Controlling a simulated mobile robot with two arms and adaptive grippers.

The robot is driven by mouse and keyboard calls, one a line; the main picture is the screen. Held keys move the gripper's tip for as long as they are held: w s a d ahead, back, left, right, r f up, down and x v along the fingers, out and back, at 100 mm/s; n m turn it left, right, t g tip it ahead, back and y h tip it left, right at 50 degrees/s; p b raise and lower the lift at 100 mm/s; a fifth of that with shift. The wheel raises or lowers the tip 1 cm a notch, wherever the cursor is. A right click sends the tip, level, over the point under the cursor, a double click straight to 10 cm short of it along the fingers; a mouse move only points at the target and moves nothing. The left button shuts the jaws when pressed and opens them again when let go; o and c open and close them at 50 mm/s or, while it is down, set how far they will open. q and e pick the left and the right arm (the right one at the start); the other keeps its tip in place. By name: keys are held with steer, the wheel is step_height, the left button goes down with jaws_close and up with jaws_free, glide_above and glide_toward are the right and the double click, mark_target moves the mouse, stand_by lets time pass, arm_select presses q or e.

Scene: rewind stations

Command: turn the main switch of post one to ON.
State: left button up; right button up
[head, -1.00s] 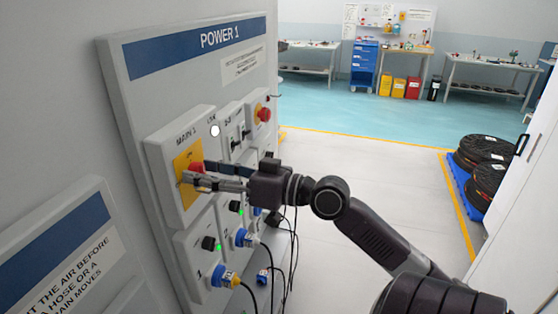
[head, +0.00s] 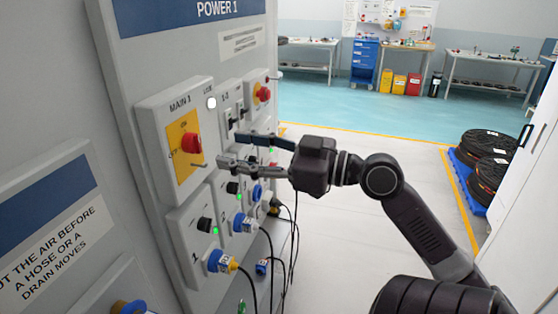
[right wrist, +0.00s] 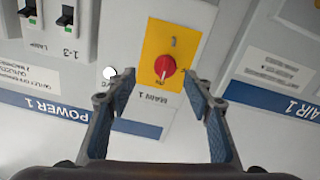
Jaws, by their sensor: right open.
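The main switch of post one is a red knob (head: 191,144) on a yellow plate (head: 184,172), on the white MAIN 1 box under POWER 1. ON is printed at its top and OFF at its left. The knob looks upright, towards ON; in the right wrist view, upside down, the knob (right wrist: 164,67) has a pale mark on the MAIN 1 side. My right gripper (head: 230,150) is open and empty, apart from the panel and right of the knob. In the wrist view the knob appears between its fingertips (right wrist: 158,77). My left gripper is not in view.
A white lamp (head: 211,103) is beside MAIN 1. Breakers (head: 233,123), a red stop button (head: 264,94) and blue sockets (head: 220,261) with hanging cables surround it. The AIR 1 panel (right wrist: 275,80) adjoins.

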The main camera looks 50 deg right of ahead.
steer(key=w+d+f+m+h, duration=0.1)
steer(key=d+f+m+h, duration=0.1)
steer(key=d+f, duration=0.3)
steer(key=w+d+f+m+g+h, duration=0.1)
steer(key=d+f, duration=0.5)
steer(key=f, duration=0.7)
steer(key=w+d+f+m+g+h+b, duration=0.1)
steer(key=d+f+m+h, duration=0.3)
steer(key=f, duration=0.5)
steer(key=shift+w+d+f+m, duration=0.2)
steer(key=shift+w+d+m, duration=0.4)
steer(key=shift+w+d, duration=0.15)
